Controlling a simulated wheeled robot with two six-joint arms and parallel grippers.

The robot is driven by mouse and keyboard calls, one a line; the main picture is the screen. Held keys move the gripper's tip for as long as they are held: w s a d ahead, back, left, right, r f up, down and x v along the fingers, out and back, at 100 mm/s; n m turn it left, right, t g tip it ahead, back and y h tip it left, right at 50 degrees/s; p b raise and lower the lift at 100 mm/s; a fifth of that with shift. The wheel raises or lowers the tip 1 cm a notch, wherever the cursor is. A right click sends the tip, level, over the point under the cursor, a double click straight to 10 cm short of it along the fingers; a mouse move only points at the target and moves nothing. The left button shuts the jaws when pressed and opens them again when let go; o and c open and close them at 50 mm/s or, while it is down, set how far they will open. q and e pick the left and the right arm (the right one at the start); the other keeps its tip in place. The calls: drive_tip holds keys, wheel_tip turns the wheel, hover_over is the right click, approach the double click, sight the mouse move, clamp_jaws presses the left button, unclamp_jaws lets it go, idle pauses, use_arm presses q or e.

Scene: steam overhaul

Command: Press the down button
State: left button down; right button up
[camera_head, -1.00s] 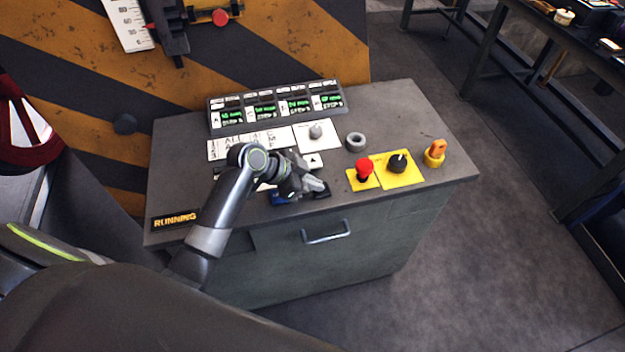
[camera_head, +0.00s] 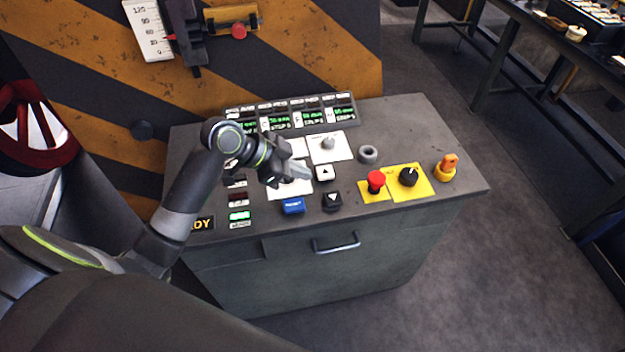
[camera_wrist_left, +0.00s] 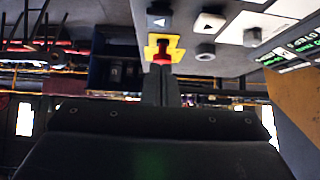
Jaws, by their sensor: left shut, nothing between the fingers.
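The down button (camera_head: 332,202) is a dark square button with a pale downward triangle on the console top. It also shows near the top of the left wrist view (camera_wrist_left: 159,20). The white up button (camera_head: 325,172) sits just behind it. My left gripper (camera_head: 306,172) is shut and empty. In the head view its tips appear just left of the up button, up and left of the down button, and do not cover it. Its closed fingers also show in the left wrist view (camera_wrist_left: 163,88). My right gripper is in neither view.
A blue button (camera_head: 293,206) sits left of the down button. A red mushroom button (camera_head: 376,180), a black knob (camera_head: 408,176) and an orange switch (camera_head: 448,163) stand to the right. A drawer handle (camera_head: 336,246) juts from the cabinet front. Green displays (camera_head: 315,116) line the back.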

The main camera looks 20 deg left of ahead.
use_arm(q)
drive_tip(key=shift+s+a+r, duration=0.35)
drive_tip(key=shift+r, duration=0.2)
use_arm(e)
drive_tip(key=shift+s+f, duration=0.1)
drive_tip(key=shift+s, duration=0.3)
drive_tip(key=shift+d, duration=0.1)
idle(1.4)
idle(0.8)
